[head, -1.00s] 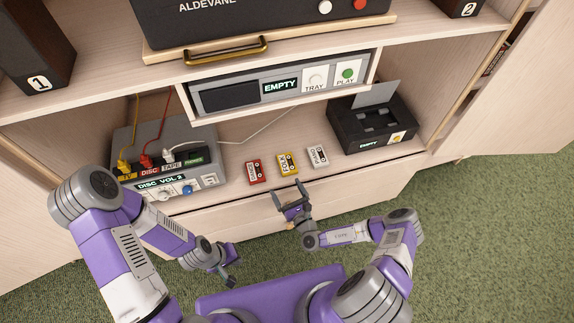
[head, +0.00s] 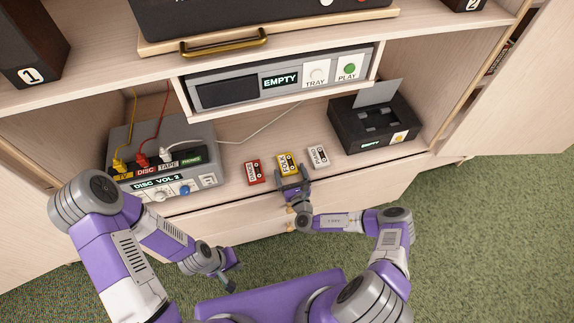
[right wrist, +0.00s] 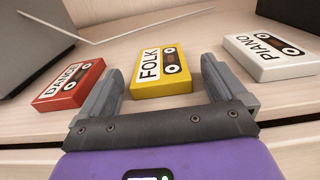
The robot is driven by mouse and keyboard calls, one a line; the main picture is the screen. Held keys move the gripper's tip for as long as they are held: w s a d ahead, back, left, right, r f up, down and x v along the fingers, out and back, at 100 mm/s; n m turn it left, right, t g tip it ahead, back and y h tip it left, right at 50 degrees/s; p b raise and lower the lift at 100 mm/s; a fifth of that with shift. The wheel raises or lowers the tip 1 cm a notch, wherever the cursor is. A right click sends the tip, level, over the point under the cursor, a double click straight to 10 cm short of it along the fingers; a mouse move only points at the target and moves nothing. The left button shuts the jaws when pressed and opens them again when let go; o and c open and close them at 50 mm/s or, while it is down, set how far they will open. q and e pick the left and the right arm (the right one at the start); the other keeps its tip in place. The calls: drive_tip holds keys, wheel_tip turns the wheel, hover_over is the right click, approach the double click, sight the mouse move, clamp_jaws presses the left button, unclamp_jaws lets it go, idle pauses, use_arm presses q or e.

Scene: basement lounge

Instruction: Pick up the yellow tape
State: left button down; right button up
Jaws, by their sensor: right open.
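The yellow tape (head: 287,162), labelled FOLK, lies flat on the cabinet shelf between a red tape (head: 254,172) and a white tape (head: 318,157). In the right wrist view the yellow tape (right wrist: 161,71) sits ahead of my right gripper (right wrist: 164,75), roughly between its two spread fingers. The gripper is open and empty. In the head view my right gripper (head: 292,181) is at the shelf's front edge, just in front of the yellow tape. My left gripper (head: 233,276) hangs low in front of the cabinet, away from the tapes; its jaws are too small to judge.
The red DANCE tape (right wrist: 69,84) and white PIANO tape (right wrist: 268,55) lie close on either side of the fingers. A grey switch box (head: 165,165) stands left, a black tape deck (head: 374,130) right. A grey player (head: 280,85) hangs above.

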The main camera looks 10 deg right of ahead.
drive_tip(key=c, duration=1.1)
